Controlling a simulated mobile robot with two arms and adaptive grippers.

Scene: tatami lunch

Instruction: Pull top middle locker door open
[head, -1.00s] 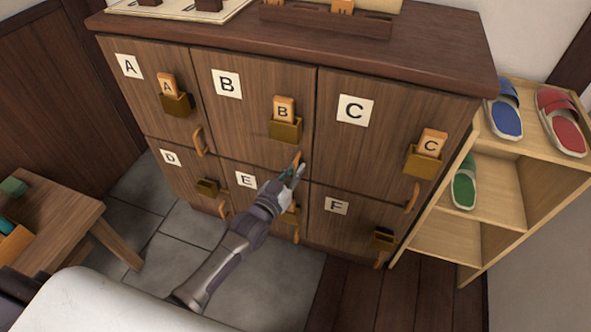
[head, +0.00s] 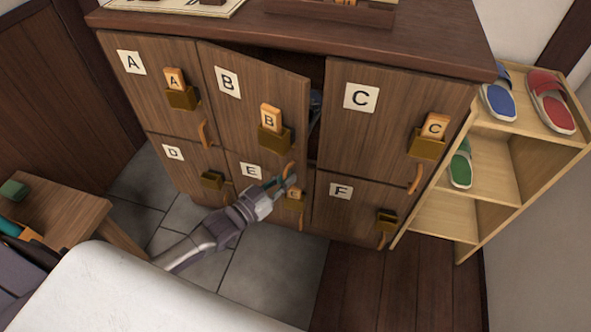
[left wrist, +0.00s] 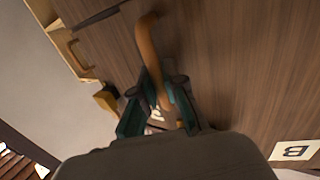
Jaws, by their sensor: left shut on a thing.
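The top middle locker door (head: 240,95), marked B, stands partly open, hinged on its left side, with a dark gap along its right edge. Its orange-brown handle (head: 289,168) is at the door's lower right; the left wrist view shows the handle (left wrist: 148,45) running down between the fingers. My left gripper (head: 285,183) is shut on this handle. It also shows in the left wrist view (left wrist: 158,100). Something greyish shows inside the gap, too little to identify. A wooden tag B (head: 269,118) sits in the brass lock holder on the door. My right gripper is not in view.
Doors A (head: 165,80) and C (head: 385,120) beside it are closed, as are D, E and F below. A shoe shelf (head: 500,165) with slippers stands at the right. A low wooden table (head: 60,215) is at the left. Grey tile floor lies before the lockers.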

